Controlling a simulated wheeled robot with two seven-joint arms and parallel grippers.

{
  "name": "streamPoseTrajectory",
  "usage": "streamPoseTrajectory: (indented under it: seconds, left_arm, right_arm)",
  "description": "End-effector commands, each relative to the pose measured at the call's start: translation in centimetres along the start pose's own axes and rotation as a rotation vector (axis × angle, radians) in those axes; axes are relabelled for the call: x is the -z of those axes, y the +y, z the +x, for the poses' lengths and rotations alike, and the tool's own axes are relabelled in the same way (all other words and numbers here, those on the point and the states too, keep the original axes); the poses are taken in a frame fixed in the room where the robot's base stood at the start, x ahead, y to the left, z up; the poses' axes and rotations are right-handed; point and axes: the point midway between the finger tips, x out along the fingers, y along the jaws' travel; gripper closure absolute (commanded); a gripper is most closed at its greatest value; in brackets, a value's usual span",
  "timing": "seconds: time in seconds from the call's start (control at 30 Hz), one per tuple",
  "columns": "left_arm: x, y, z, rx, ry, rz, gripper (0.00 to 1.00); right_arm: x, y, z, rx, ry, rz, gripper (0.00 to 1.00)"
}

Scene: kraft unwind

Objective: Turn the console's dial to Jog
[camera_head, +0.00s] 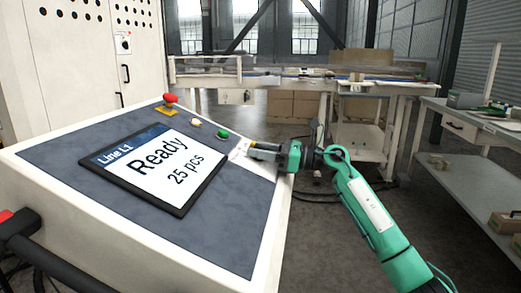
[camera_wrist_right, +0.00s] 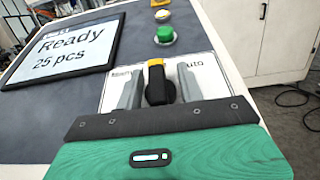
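The console (camera_head: 220,225) has a sloped dark top with a light rim. Its dial (camera_wrist_right: 157,84) is a black knob with a yellow tip, on a white label plate (camera_wrist_right: 205,73). The yellow tip points up the picture in the right wrist view. "Auto" shows right of the dial; the left word is partly hidden and no full "Jog" is readable. My right gripper (camera_wrist_right: 159,88) is open, with one grey finger on each side of the knob; contact is unclear. In the head view my right gripper (camera_head: 256,151) covers the dial. My left gripper is out of view.
A screen (camera_head: 160,165) reads "Line L1 Ready 25 pcs". A red mushroom button (camera_head: 169,98), a whitish-yellow button (camera_head: 195,122) and a green button (camera_head: 222,133) stand near the dial. A grey side table (camera_head: 470,160) is at right; open floor lies between.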

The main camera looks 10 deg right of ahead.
Motion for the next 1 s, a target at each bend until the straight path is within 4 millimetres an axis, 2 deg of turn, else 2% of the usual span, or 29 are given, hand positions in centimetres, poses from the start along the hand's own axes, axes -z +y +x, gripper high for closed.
streamPoseTrajectory:
  seconds: [0.23, 0.37, 0.8, 1.0]
  left_arm:
    - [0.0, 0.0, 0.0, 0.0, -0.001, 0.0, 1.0]
    - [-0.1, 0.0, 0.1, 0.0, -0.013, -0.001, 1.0]
    - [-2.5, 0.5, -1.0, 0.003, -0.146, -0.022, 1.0]
    - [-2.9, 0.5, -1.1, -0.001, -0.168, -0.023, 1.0]
  right_arm:
    - [-0.2, 0.0, -0.1, 0.0, -0.003, -0.002, 0.62]
    - [-0.2, -0.1, -1.3, 0.002, -0.001, -0.002, 0.62]
    - [-0.1, -0.1, -10.7, 0.004, 0.0, -0.001, 0.62]
    - [-0.1, 0.0, -13.2, 0.002, -0.001, -0.001, 0.62]
